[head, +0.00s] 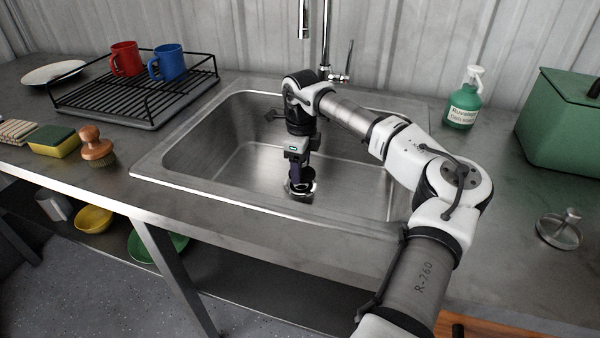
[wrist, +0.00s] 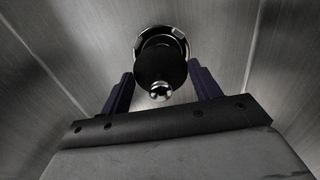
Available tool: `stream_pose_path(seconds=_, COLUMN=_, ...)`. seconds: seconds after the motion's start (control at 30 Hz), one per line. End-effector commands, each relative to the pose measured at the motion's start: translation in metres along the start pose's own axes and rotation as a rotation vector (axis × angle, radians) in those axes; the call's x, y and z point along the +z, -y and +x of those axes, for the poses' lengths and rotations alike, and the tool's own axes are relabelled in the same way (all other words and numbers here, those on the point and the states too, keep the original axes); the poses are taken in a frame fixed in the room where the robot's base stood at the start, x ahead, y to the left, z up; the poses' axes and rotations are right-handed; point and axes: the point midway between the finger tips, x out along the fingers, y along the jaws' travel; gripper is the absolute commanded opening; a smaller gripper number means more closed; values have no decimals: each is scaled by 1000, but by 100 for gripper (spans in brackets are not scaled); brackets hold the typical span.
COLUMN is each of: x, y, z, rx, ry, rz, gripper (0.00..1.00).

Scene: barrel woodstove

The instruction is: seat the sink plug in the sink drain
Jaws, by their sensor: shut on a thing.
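My gripper (head: 299,172) points straight down inside the steel sink (head: 232,158). Its dark fingers stand on both sides of the sink plug (wrist: 160,66) and are shut on it. The plug is a black disc with a shiny round metal knob, seen from above in the wrist view. The bright ring of the sink drain (wrist: 137,44) shows around the far side of the plug. In the head view the drain (head: 306,197) lies just below the fingertips. The plug overlaps the drain, but I cannot tell whether it touches it.
A black dish rack (head: 120,99) with a red mug (head: 126,60) and a blue mug (head: 167,63) stands left of the sink. A sponge (head: 54,140) and a brush (head: 95,146) lie nearer. A soap bottle (head: 464,100), green box (head: 562,122) and metal strainer (head: 558,234) are at right.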

Motion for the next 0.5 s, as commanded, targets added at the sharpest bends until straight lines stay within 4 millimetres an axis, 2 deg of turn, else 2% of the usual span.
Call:
stream_pose_path(seconds=0.07, x=5, y=4, z=0, rx=0, ry=0, rz=1, gripper=40)
stream_pose_path(seconds=0.2, x=3, y=2, z=24, rx=3, ry=0, rz=0, gripper=40)
stream_pose_path(seconds=0.3, x=3, y=2, z=34, rx=1, ry=1, rz=-1, gripper=40)
stream_pose_path(seconds=0.5, x=3, y=3, z=35, rx=0, ry=0, rz=-1, gripper=40)
